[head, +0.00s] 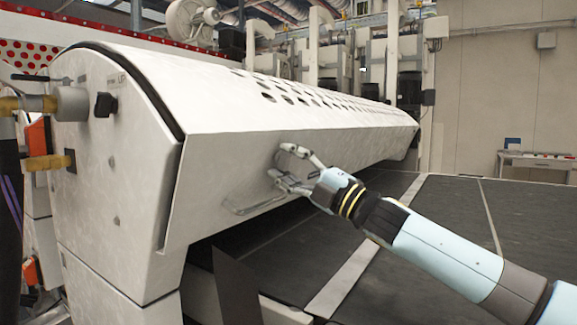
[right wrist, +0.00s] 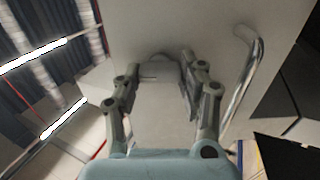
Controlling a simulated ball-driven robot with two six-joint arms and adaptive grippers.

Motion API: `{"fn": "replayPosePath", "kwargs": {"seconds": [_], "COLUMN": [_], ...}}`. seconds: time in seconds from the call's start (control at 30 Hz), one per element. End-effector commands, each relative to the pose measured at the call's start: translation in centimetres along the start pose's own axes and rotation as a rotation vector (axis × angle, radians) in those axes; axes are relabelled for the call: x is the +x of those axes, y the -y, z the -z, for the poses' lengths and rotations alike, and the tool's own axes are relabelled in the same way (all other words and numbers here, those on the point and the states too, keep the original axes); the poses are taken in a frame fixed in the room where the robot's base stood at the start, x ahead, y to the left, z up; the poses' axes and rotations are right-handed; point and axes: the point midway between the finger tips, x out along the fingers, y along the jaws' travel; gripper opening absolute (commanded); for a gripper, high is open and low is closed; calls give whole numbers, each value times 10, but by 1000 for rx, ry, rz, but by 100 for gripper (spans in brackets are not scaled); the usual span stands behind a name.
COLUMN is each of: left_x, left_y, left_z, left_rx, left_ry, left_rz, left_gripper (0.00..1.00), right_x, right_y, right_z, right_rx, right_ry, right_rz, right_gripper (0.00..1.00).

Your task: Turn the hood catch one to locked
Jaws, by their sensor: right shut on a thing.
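The hood catch (right wrist: 158,68) is a small grey piece on the white front face of the hood (head: 215,160). In the right wrist view it lies between the fingertips of my right gripper (right wrist: 160,82). In the head view my right gripper (head: 281,166) is at the hood's front face, coming from the right, and its fingers hide most of the catch. The gripper is shut on the catch. I cannot tell from these frames which way the catch is turned. My left gripper is not in view.
A bent metal handle (head: 253,206) sits on the hood just below and left of my right gripper; it also shows in the right wrist view (right wrist: 242,85). A dark conveyor belt (head: 450,215) runs below and right. A black knob (head: 106,104) is on the end panel.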

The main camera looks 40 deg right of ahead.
Motion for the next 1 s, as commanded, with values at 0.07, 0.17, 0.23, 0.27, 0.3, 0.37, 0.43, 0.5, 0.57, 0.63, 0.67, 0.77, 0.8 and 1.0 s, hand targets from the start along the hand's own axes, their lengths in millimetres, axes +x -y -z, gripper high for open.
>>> {"fn": "replayPosePath", "kwargs": {"seconds": [0.07,0.17,0.23,0.27,0.3,0.37,0.43,0.5,0.57,0.63,0.67,0.77,0.8,1.0], "left_x": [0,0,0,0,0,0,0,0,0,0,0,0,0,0], "left_y": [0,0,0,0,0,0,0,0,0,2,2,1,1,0], "left_z": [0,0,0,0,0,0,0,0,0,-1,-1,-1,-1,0], "left_rx": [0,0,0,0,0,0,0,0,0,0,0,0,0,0], "left_ry": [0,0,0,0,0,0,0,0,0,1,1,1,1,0], "left_rz": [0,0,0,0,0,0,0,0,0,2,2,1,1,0], "left_gripper": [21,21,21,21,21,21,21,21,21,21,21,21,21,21], "right_x": [-1,-1,-1,-1,-1,-1,-1,0,0,-1,-2,-7,-11,-38], "right_y": [2,2,2,2,2,1,1,1,1,1,1,2,2,3], "right_z": [0,0,0,0,0,0,0,0,0,0,0,0,0,0], "right_rx": [-2,-2,-2,-1,-1,-1,0,0,0,0,0,1,1,1], "right_ry": [0,0,0,0,0,0,0,0,0,0,0,0,-1,-2], "right_rz": [3,3,3,3,3,2,2,2,1,1,2,3,4,8], "right_gripper": [8,8,48,52,57,63,63,63,63,63,63,63,63,63]}}
